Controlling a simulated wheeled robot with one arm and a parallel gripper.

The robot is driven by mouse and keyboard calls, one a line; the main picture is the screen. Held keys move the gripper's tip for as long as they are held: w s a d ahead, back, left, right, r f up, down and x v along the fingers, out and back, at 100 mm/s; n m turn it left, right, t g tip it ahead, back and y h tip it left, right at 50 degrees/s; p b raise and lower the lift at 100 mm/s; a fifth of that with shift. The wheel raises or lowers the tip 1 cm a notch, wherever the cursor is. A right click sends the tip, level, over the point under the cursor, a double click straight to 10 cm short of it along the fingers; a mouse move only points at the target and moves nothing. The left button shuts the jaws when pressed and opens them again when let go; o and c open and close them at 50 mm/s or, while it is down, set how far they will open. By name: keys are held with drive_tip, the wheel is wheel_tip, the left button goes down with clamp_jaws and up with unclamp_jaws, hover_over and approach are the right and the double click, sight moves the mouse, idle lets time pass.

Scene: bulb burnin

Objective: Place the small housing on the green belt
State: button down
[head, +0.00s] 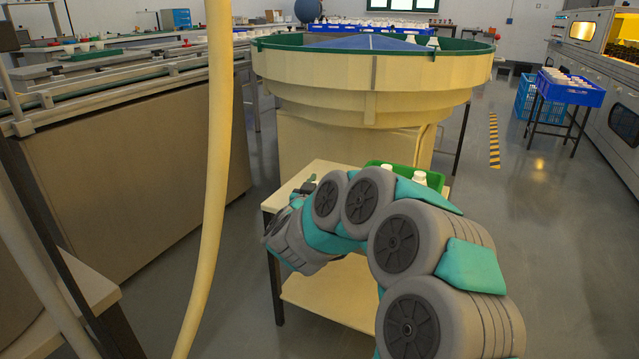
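A green tray (435,180) stands on a small cream table, partly hidden behind my arm. Two small white pieces, possibly housings, show in it: one at the right (420,177) and one at the left (388,167). A conveyor with green along its top (130,80) runs along the left; it may be the green belt. My arm reaches over the small table and bends back to the left. A dark part (306,186) at its far end seems to be my gripper. It is small and partly covered, so its fingers and anything in them cannot be made out.
A large cream bowl feeder (375,85) stands right behind the small table (330,300). A pale yellow pole (215,170) crosses the view left of my arm. A blue crate of white pieces (572,92) stands on a stand at the right.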

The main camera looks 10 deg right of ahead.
drive_tip(key=c, duration=0.5)
unclamp_jaws()
drive_tip(key=shift+s+a+r, duration=0.1)
drive_tip(key=shift+s+a, duration=0.05)
drive_tip(key=shift+s, duration=0.05)
drive_tip(key=p+v, duration=0.1)
drive_tip(key=v, duration=1)
drive_tip(key=shift+s+p, duration=0.3)
drive_tip(key=shift+a, duration=0.1)
